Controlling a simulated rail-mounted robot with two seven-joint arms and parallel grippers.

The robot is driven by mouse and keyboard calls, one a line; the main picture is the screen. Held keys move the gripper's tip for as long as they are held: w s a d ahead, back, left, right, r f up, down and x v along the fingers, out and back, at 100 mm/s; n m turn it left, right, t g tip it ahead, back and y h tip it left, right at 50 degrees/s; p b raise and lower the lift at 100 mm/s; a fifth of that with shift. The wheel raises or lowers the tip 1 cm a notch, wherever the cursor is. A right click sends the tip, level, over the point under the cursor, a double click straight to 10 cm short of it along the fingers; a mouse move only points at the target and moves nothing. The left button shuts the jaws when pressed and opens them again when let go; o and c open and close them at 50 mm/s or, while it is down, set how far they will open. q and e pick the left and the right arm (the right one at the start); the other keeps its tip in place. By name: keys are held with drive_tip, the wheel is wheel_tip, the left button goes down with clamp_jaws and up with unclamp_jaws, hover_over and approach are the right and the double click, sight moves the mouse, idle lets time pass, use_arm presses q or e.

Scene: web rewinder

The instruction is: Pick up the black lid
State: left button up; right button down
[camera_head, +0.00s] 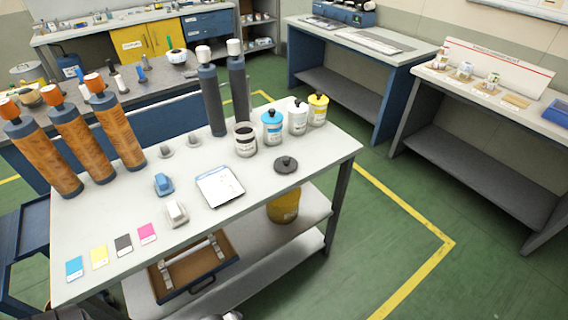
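The black lid (286,165) lies flat on the light-topped table, near its right part. It is a dark disc with a small knob on top. An open white can (245,140) with a dark inside stands to its upper left. Cans with a blue top (272,127), a white top (298,117) and a yellow top (317,109) stand behind the lid. Nothing touches the lid. Neither gripper can be made out; only small dark and pale parts show at the bottom edge, too cut off to identify.
The table (120,212) also holds a white tray-like pad (220,187), blue and white small blocks, color cards, orange-patterned rollers (82,144) and dark rollers (213,100). A yellow bucket (284,206) stands on the shelf below. The tabletop right of the lid is clear.

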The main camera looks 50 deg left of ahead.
idle(0.3)
use_arm(q)
drive_tip(key=c, duration=0.8)
